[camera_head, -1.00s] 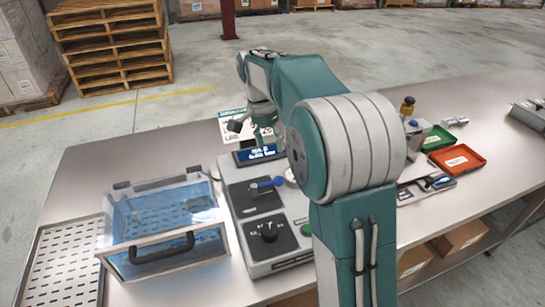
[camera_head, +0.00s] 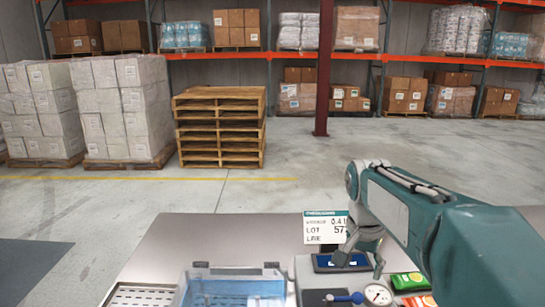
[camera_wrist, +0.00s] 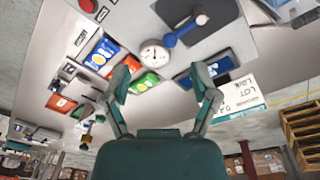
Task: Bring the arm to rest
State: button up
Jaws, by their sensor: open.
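My gripper (camera_head: 360,264) hangs at the end of my bent teal arm, above the bench near the white sign (camera_head: 325,228). Its two fingers stand apart in the wrist view (camera_wrist: 158,80), with nothing between them but the bench and its items further off. Behind the fingers, the wrist view shows a round white dial (camera_wrist: 155,53), a blue packet (camera_wrist: 101,55) and a green packet (camera_wrist: 143,83). The dial (camera_head: 377,294) is below my gripper in the head view. My arm covers the right part of the bench there.
A clear blue-tinted bin (camera_head: 232,287) and a perforated tray (camera_head: 140,296) stand on the bench (camera_head: 190,240). A blue display (camera_head: 335,262) sits below the sign. Stacked pallets (camera_head: 219,130), wrapped pallet loads (camera_head: 120,110) and racking stand beyond open floor.

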jog(key=s+a+f+n+t, duration=0.1)
jog(key=s+n, duration=0.3)
jog(key=s, duration=0.5)
jog(key=s+a+f+n+t, duration=0.1)
jog(key=s+f+n+t, duration=0.1)
jog(key=s, duration=0.7)
jog(key=shift+s+a+n+t+y, duration=0.3)
jog(key=shift+n+t+y, duration=0.1)
jog(key=shift+n+t, duration=0.55)
jog(key=shift+f, duration=0.1)
